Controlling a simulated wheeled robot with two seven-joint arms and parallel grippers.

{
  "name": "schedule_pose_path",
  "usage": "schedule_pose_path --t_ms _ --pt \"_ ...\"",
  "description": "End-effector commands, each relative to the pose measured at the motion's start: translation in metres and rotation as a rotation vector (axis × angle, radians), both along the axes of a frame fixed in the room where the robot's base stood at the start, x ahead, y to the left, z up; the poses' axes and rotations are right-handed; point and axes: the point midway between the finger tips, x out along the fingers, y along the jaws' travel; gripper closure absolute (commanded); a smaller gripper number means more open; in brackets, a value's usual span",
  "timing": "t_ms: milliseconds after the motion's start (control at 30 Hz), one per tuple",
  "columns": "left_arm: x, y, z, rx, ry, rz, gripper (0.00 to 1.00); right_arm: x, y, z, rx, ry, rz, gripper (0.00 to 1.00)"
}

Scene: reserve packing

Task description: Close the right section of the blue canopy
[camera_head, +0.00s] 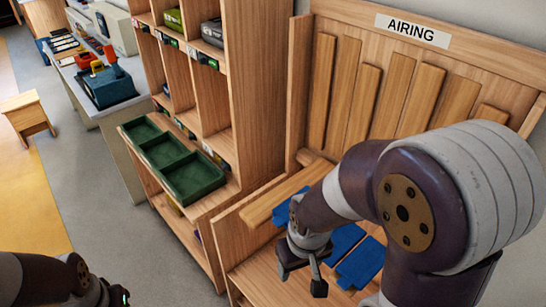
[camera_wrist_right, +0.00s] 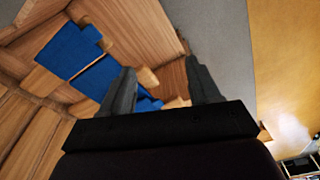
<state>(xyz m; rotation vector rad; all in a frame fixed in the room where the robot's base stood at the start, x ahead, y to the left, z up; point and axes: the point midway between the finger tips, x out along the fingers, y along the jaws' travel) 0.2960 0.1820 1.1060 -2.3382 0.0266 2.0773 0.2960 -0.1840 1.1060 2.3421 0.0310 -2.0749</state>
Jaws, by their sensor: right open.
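The blue canopy shows as several flat blue pieces in the wooden airing bay. In the head view one piece (camera_head: 345,240) lies behind my right gripper, another (camera_head: 362,263) lies to its right, and part of a third (camera_head: 283,212) shows at the left. My right arm hides part of them. In the right wrist view a large blue piece (camera_wrist_right: 68,45) and a second one (camera_wrist_right: 97,76) lie side by side at the upper left. My right gripper (camera_head: 301,278) is open and empty, above the bay's front part; its two fingers also show in the wrist view (camera_wrist_right: 160,78).
A sign reading AIRING (camera_head: 412,30) tops the slatted back panel. A wooden rail (camera_head: 290,193) crosses the bay. A green divided tray (camera_head: 165,155) sits on the shelf unit to the left. My left forearm shows at the lower left, its gripper out of frame.

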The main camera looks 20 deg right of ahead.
Motion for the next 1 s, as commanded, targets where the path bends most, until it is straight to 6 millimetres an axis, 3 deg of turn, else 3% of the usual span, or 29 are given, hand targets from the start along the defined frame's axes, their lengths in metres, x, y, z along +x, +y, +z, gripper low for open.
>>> schedule_pose_path --t_ms 67,167,300,400,533,700,833,1000 --pt "0.000 0.000 0.003 0.000 0.000 0.000 1.00 0.000 -0.001 0.003 0.000 0.001 -0.002 0.38" --pt "0.000 0.000 0.031 0.000 0.001 0.000 1.00 -0.005 -0.014 0.021 0.000 0.041 -0.061 0.38" --pt "0.000 0.000 0.111 0.000 -0.001 0.000 1.00 -0.029 -0.071 0.042 -0.007 0.229 -0.300 0.38" --pt "0.001 0.000 0.148 0.000 -0.002 0.000 1.00 -0.042 -0.108 0.026 -0.005 0.268 -0.654 0.38" --pt "0.000 0.000 0.139 0.000 0.000 0.000 1.00 -0.029 -0.120 -0.010 0.025 0.196 -0.965 0.38" --pt "0.000 0.000 0.133 0.000 0.001 0.000 1.00 -0.010 -0.123 -0.016 0.068 0.111 -1.177 0.38" --pt "0.000 0.000 0.111 0.000 0.001 0.000 1.00 -0.010 -0.122 -0.040 0.069 0.109 -1.204 0.38" --pt "0.000 0.000 0.069 0.000 0.001 0.000 1.00 -0.010 -0.122 -0.088 0.069 0.110 -1.203 0.38"
